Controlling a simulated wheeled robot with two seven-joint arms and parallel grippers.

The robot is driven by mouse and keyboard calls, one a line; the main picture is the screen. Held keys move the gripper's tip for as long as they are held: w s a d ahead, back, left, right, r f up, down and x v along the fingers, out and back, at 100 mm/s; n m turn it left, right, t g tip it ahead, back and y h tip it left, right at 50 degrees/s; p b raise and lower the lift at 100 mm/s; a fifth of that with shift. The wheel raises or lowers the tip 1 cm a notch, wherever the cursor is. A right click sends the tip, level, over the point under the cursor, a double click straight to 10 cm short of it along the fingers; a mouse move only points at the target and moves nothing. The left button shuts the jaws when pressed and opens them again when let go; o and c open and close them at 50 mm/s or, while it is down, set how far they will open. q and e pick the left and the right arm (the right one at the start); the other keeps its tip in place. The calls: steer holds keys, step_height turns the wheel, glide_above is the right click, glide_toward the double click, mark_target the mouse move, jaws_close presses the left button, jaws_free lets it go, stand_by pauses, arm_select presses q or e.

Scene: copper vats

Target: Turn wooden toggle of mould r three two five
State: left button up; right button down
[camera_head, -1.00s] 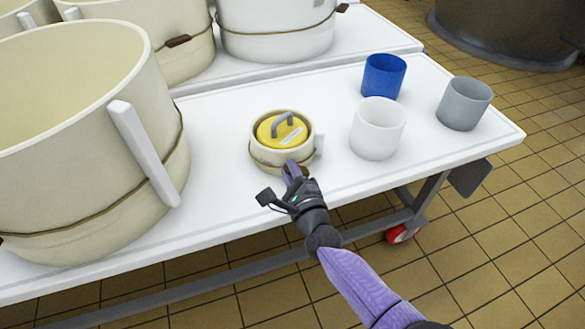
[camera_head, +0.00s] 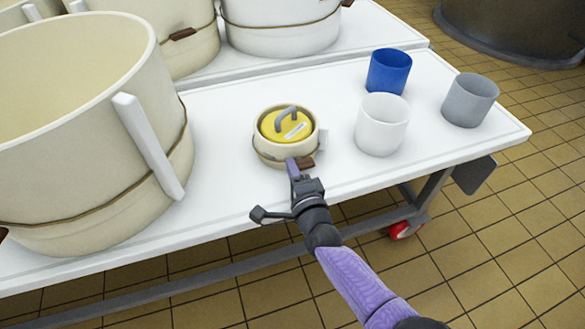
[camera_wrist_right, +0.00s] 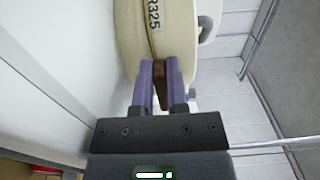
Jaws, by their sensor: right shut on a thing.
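The small cream mould (camera_head: 270,154) with a yellow lid (camera_head: 285,124) and grey handle stands on the white table. In the right wrist view the mould (camera_wrist_right: 140,35) carries the label R325. Its brown wooden toggle (camera_head: 305,163) shows at the mould's front, beside my right gripper (camera_head: 293,166). In the right wrist view the toggle (camera_wrist_right: 160,82) lies between the two purple fingers of the right gripper (camera_wrist_right: 159,85), which is shut on it. A cord runs round the mould to the toggle. My left gripper is not in view.
A large cream mould (camera_head: 75,150) with a white handle stands on the left of the table (camera_head: 225,220). White (camera_head: 382,125), blue (camera_head: 389,70) and grey (camera_head: 469,99) cups stand at the right. More large moulds stand behind. The table's front edge lies under my right arm.

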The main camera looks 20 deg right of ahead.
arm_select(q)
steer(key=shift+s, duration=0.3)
arm_select(e)
steer(key=c, duration=0.6)
jaws_free()
steer(key=shift+c, duration=0.2)
arm_select(q)
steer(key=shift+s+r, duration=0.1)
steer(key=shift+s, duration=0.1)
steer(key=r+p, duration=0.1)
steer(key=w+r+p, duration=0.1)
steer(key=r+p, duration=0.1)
steer(key=p, duration=0.1)
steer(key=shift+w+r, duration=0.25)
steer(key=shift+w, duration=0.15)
arm_select(e)
steer(key=s, duration=1)
steer(key=shift+d, duration=0.15)
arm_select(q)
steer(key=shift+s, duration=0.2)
